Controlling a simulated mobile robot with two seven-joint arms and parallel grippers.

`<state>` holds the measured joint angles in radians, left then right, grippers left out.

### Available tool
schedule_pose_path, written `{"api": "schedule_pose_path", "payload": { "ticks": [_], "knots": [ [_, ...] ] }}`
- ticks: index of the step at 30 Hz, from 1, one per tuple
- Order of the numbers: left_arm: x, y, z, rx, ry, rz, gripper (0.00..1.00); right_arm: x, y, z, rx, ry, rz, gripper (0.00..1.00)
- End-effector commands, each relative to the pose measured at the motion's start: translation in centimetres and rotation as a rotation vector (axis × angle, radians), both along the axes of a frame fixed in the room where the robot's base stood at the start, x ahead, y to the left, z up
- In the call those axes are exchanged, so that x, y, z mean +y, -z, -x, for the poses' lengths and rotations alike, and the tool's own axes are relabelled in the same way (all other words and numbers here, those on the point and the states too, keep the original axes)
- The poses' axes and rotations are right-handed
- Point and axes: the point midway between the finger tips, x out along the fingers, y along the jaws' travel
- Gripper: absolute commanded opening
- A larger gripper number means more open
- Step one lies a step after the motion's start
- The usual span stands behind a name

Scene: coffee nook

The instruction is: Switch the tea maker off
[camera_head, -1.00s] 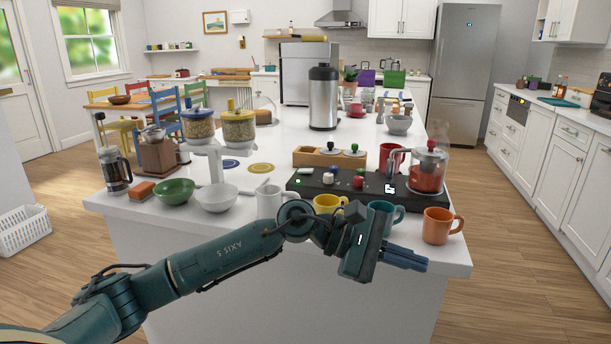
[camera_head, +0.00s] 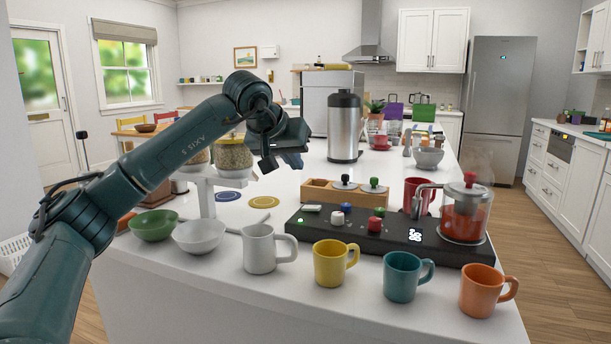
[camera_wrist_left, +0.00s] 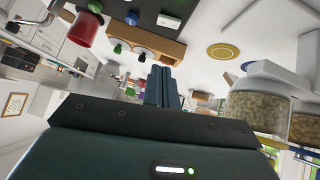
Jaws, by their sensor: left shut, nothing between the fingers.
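The tea maker has a long black base (camera_head: 395,246) on the white counter, with a steaming glass pot (camera_head: 465,213) of red liquid at its right end. The base carries a white switch (camera_head: 312,208), a lit green light (camera_head: 300,220), several coloured knobs including a red one (camera_head: 375,224), and a lit display (camera_head: 415,235). My left gripper (camera_head: 296,161) is shut and empty, raised above the counter, behind and left of the base. Its closed fingers also show in the left wrist view (camera_wrist_left: 162,76), with the white switch (camera_wrist_left: 168,21) beyond them. My right gripper is out of view.
Several mugs, including a yellow one (camera_head: 330,264) and a teal one (camera_head: 402,277), line the front edge. A wooden box (camera_head: 320,192) with knobbed lids stands behind the base. A steel dispenser (camera_head: 343,128) stands farther back. Bowls (camera_head: 200,237) sit at left.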

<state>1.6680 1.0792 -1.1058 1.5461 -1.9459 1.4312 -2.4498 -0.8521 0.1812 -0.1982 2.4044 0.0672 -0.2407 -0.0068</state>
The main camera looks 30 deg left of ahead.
Motion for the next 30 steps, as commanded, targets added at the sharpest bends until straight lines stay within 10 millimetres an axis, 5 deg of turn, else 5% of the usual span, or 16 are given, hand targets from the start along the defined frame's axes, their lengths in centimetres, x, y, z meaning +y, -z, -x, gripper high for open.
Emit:
{"api": "schedule_pose_path", "payload": {
  "ticks": [13,21,30],
  "knots": [
    [0.5,6.8,-6.4,0.004,0.001,0.003,0.0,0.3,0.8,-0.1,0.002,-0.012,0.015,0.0],
    [0.0,9.8,-6.2,0.001,0.002,0.001,0.0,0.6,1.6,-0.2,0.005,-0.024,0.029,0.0],
    [-0.1,10.1,-6.2,0.0,0.002,0.003,0.0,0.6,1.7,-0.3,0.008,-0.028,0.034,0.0]
  ]
}}
